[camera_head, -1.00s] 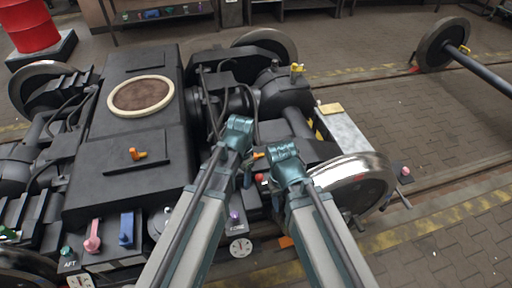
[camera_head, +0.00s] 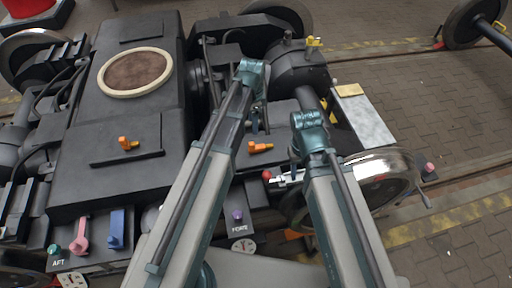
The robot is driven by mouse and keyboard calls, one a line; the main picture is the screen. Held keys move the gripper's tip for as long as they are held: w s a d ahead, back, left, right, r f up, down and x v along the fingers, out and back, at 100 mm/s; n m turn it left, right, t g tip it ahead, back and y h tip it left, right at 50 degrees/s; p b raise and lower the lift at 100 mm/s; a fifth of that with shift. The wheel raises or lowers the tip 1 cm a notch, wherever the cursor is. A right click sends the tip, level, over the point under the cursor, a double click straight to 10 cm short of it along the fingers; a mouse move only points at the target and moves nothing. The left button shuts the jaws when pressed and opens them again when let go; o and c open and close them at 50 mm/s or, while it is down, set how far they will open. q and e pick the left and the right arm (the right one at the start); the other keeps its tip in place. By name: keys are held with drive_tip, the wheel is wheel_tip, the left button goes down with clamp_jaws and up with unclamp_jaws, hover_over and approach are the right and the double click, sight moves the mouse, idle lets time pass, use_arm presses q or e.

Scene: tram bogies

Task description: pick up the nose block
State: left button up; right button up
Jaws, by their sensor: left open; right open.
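I cannot tell for sure which part is the nose block; a small tan block (camera_head: 348,90) on a pale grey plate at the right of the bogie is one candidate. My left gripper (camera_head: 258,128) points down over the bogie's middle, open, just above an orange handle (camera_head: 260,148). My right gripper (camera_head: 281,179) is partly hidden by its own wrist. It is open, low beside a red knob (camera_head: 267,174) and the near wheel. Nothing is seen held in either gripper.
The black bogie frame (camera_head: 120,185) has a round brown pad (camera_head: 135,72), another orange handle (camera_head: 128,143), and pink (camera_head: 80,240) and blue (camera_head: 117,228) levers. A shiny wheel (camera_head: 385,180) is at right. A loose wheelset (camera_head: 472,22) stands at far right. Paved floor there is clear.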

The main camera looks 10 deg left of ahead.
sight(253, 143)
use_arm(q)
wheel_tip(253, 143, down, 8)
drive_tip(key=b, duration=0.7)
drive_tip(key=shift+f+b, duration=0.1)
drive_tip(key=shift+b, duration=0.2)
wheel_tip(253, 143, down, 5)
drive_tip(key=b, duration=0.5)
drive_tip(key=shift+a+f, duration=0.1)
drive_tip(key=shift+a, duration=0.05)
clamp_jaws()
